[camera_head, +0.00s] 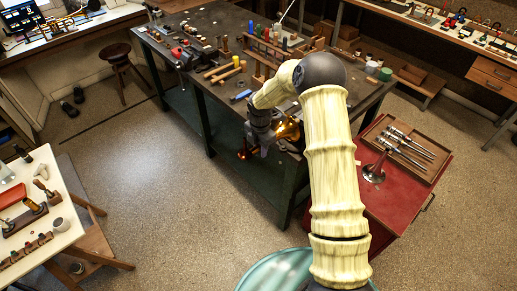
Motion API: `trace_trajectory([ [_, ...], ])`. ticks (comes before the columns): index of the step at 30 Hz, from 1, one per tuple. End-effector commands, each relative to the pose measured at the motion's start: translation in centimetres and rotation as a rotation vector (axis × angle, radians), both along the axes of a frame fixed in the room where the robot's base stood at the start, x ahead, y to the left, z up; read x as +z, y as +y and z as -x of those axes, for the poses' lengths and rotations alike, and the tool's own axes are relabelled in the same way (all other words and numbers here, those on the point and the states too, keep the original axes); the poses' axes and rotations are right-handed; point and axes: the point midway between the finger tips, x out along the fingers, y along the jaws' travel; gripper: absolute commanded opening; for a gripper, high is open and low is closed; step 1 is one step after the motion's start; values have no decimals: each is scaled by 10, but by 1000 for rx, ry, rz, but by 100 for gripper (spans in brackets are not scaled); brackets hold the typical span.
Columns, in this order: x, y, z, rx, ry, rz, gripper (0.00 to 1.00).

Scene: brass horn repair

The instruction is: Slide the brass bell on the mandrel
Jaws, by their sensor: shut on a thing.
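My gripper (262,149) is at the front edge of the dark workbench, low beside its side, and partly hidden by my own wrist. It is shut on a brass piece, which I take to be the brass bell (289,130). Shiny brass shows to the right of the fingers, and a smaller orange-brass part shows to their left. My arm and the small size hide the bell's full shape. I cannot make out the mandrel for certain, or whether the bell touches it.
The dark workbench (215,90) carries mallets, a wooden rack and small tools. A stool (117,50) stands upper left.

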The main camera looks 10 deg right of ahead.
Motion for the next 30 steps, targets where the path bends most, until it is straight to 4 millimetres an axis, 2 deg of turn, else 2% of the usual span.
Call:
trace_trajectory([
  [14, 1, -13, -9, -1, 0, 0, 0],
  [15, 0, -13, -9, 0, 0, 0, 32],
  [18, 0, -13, -8, 0, 0, 0, 51],
  [30, 4, -13, -9, -1, 0, 0, 51],
])
